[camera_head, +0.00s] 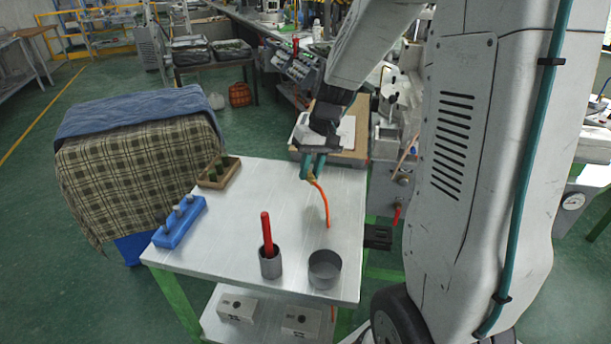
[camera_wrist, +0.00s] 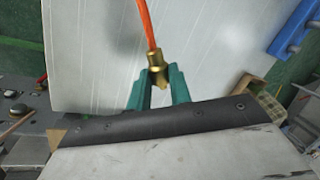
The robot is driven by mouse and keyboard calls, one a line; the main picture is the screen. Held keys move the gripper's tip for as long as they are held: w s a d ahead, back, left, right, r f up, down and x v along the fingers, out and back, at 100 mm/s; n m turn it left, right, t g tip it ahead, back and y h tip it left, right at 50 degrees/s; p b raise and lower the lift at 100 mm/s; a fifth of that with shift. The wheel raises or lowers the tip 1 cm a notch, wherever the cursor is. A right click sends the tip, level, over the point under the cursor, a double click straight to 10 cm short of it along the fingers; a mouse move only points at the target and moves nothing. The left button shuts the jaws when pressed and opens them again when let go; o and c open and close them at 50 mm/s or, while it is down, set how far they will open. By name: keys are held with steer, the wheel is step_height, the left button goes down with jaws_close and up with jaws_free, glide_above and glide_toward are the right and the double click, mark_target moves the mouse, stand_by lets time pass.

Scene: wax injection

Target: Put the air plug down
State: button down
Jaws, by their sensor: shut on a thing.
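The air plug (camera_wrist: 157,76) is a small brass fitting on an orange hose. My gripper (camera_wrist: 160,85) has teal fingers shut on the plug in the wrist view. In the head view my gripper (camera_head: 312,168) is over the far right part of the metal table (camera_head: 200,252), with the air plug (camera_head: 311,178) at its fingertips. The orange hose (camera_head: 325,203) runs from the plug down towards the table. I cannot tell whether the plug touches the tabletop.
A blue rack (camera_head: 181,222) and a wooden tray (camera_head: 218,173) stand at the table's left. A grey cup (camera_head: 270,264) with a red-handled tool (camera_head: 267,235) and an empty-looking grey pot (camera_head: 324,270) stand at the front. The middle of the table is clear.

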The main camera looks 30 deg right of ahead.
mark_target(311, 172)
steer(key=x, duration=0.3)
steer(key=shift+d+f, duration=0.25)
steer(key=shift+f, duration=0.05)
steer(key=shift+s+d+f, duration=0.1)
steer(key=shift+f, duration=0.45)
steer(key=c, duration=1.3)
jaws_free()
steer(key=shift+s+f, duration=0.1)
